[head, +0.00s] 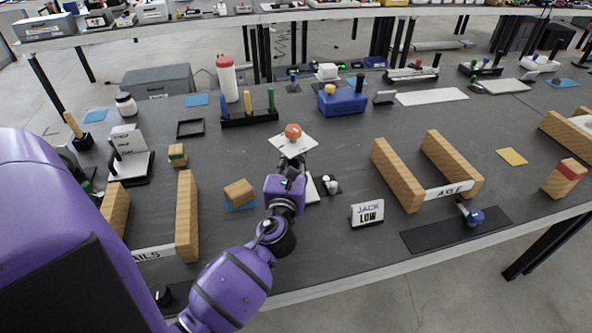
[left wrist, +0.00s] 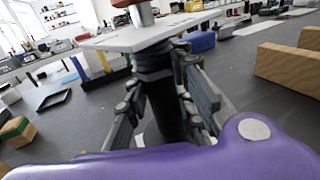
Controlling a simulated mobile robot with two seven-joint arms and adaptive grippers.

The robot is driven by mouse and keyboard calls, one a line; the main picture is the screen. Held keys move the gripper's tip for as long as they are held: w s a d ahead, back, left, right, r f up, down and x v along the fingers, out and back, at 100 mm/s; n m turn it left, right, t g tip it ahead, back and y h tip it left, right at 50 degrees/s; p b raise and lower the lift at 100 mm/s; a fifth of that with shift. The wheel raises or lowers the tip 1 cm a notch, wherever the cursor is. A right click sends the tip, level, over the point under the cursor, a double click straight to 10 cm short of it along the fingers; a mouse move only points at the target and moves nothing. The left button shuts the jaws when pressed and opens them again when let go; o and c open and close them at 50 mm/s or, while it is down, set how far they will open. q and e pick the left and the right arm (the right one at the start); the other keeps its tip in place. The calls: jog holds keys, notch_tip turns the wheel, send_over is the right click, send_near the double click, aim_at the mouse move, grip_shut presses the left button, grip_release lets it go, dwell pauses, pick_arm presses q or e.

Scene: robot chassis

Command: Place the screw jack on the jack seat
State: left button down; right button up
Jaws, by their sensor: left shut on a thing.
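My left gripper (head: 292,163) is in the middle of the table, with its fingers on either side of a black upright post (left wrist: 165,105). It is shut on this post, which appears to be the screw jack. A white square plate (head: 281,141) sits on top of the post, with an orange rounded piece (head: 293,131) on it. In the left wrist view the plate (left wrist: 120,42) is above the fingers (left wrist: 160,95). A white flat piece (head: 312,191) shows partly behind the gripper; I cannot tell whether it is the jack seat. My right gripper is not in view.
A wooden block (head: 239,192) lies to the left. Wooden rails with an "AXLE" label (head: 447,190) stand to the right.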

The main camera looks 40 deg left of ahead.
pick_arm(q)
jog(key=shift+w+f, duration=0.25)
jog(key=f, duration=0.1)
jog(key=f+b, duration=0.1)
jog(key=f, duration=0.1)
jog(key=shift+w+a+f+b, duration=0.15)
jog(key=shift+w+f+b, duration=0.1)
jog(key=shift+f+b, duration=0.1)
jog(key=shift+r, duration=0.1)
jog(key=c, duration=1.5)
grip_release()
jog(key=shift+f, duration=0.2)
